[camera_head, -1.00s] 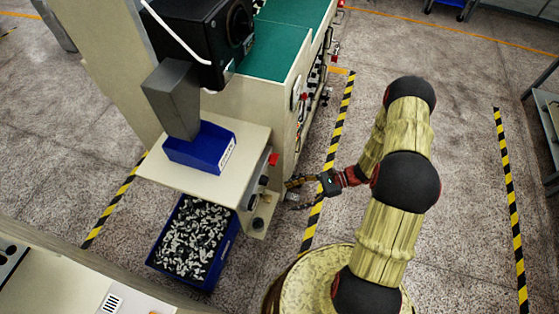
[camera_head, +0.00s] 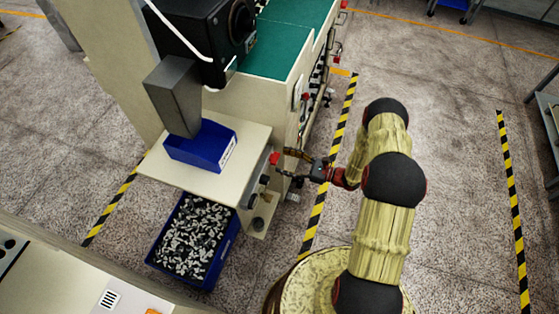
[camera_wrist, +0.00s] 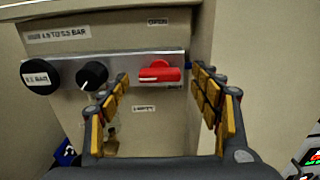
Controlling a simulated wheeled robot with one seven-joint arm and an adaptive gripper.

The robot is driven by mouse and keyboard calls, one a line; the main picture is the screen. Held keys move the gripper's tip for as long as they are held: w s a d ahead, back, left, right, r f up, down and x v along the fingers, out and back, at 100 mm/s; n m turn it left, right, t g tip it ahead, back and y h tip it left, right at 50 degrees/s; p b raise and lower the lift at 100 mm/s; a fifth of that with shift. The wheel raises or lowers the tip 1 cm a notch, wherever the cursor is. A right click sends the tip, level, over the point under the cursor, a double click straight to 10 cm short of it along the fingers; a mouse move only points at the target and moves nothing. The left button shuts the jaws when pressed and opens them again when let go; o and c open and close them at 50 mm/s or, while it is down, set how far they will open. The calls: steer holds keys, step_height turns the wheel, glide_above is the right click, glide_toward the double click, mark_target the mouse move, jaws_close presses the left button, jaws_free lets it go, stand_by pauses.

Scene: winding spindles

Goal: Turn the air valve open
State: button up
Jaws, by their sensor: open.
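The air valve has a red handle (camera_wrist: 160,72) on a metal strip of the machine's side panel, and it lies roughly horizontal in the wrist view. A label reading OPEN (camera_wrist: 157,22) is above it. A small label, apparently SHUT (camera_wrist: 174,87), is at its lower right. In the head view the red handle (camera_head: 274,158) shows at the bench's right edge. My gripper (camera_head: 282,162) is open and empty, facing the panel. In the wrist view its yellow-padded fingers stand left and right of the handle, with no visible contact.
Left of the valve are a black knob (camera_wrist: 92,75) and a round black gauge (camera_wrist: 38,78), under a pressure label (camera_wrist: 58,33). The left finger is close to the knob. A blue parts crate (camera_head: 158,258) stands below the bench. Floor right of my arm is clear.

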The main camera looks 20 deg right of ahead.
mark_target(274, 159)
steer(key=shift+x, duration=1.3)
steer(key=shift+c, duration=1)
steer(key=c, duration=1)
steer(key=shift+o, duration=0.2)
steer(key=shift+n+b, duration=0.3)
steer(key=shift+s+a+f+n+b, duration=0.15)
steer(key=shift+n+b, duration=1.6)
steer(key=shift+n, duration=2.55)
steer(key=shift+s+d+f+n+b, duration=0.1)
steer(key=shift+n+b, duration=1.65)
steer(key=shift+n, duration=2.55)
